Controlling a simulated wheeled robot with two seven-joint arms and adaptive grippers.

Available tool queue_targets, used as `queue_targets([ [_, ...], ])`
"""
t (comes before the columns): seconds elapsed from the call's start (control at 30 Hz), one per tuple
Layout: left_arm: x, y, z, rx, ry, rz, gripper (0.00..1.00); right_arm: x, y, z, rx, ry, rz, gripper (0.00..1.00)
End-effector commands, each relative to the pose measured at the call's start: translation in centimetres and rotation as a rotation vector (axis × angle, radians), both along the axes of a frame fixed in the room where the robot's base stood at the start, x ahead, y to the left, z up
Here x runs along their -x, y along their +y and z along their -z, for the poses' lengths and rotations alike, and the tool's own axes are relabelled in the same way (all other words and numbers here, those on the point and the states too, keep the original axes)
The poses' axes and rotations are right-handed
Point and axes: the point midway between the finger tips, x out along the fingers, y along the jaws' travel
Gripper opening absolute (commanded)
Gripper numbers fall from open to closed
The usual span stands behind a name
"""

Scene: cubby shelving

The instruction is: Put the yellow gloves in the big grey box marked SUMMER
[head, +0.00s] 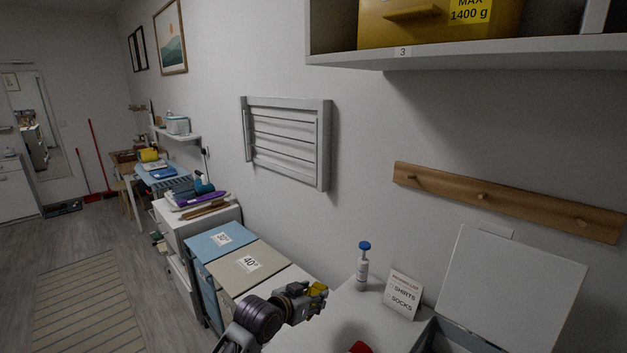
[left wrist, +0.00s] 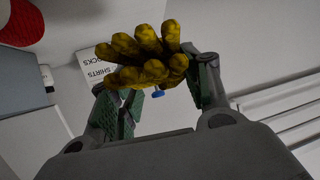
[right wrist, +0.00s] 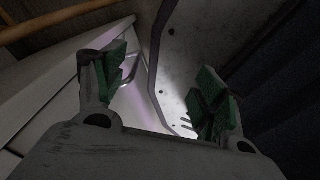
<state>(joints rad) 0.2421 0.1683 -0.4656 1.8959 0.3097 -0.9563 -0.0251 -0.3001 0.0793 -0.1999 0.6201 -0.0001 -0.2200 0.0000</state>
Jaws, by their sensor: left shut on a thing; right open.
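The yellow gloves (left wrist: 148,52) are held between the fingers of my left gripper (left wrist: 150,88), their fingers sticking out past the tips. In the head view a bit of the gloves (head: 318,288) shows at my left gripper (head: 308,300), above the pale counter. My right gripper (right wrist: 162,85) is open and empty in the right wrist view, facing a pale surface with small holes; it is outside the head view. No label reading SUMMER is legible. A grey box (head: 465,337) with its white lid (head: 512,290) raised is cut off at lower right.
A white bottle with a blue cap (head: 362,268) and a SHIRTS SOCKS card (head: 402,294) stand on the counter (head: 345,310). A red thing (head: 360,347) is partly visible at the bottom. Blue (head: 218,240) and beige (head: 250,268) lidded bins stand left. A shelf (head: 480,54) overhangs above.

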Motion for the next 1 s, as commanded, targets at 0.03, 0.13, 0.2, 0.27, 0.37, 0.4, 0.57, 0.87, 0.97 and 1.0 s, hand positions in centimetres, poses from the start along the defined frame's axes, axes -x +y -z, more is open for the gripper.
queue_targets([
  [0.03,-0.3,0.4,-0.8,0.001,-0.005,-0.023,0.23,0.0,0.0,0.0,0.000,0.000,0.000,0.71],
  [0.13,-1.0,1.7,-2.6,0.001,-0.006,-0.082,0.23,0.0,0.0,0.0,0.000,0.000,0.000,0.71],
  [0.2,-1.4,2.8,-4.0,0.002,-0.006,-0.126,0.23,0.0,0.0,0.0,0.000,0.000,0.000,0.71],
  [0.27,-1.8,3.8,-5.2,0.001,-0.006,-0.161,0.23,0.0,0.0,0.0,0.000,0.000,0.000,0.71],
  [0.37,-2.2,5.5,-7.0,0.003,-0.005,-0.217,0.23,0.0,0.0,0.0,0.000,0.000,0.000,0.71],
  [0.4,-2.2,6.3,-7.6,0.002,-0.005,-0.241,0.23,0.0,0.0,0.0,0.000,0.000,0.000,0.71],
  [0.57,-1.9,9.8,-9.5,0.002,-0.003,-0.339,0.23,0.0,-0.1,0.0,0.000,0.000,0.000,0.71],
  [0.87,0.0,15.4,-9.5,0.002,0.001,-0.469,0.23,0.0,-0.1,0.0,0.001,0.000,0.000,0.71],
  [0.97,0.6,16.5,-9.0,0.001,0.001,-0.490,0.23,0.0,-0.1,0.0,0.001,0.000,0.000,0.71],
  [1.0,0.8,16.9,-8.8,0.001,0.000,-0.500,0.23,0.0,-0.1,0.0,0.001,0.000,0.000,0.71],
])
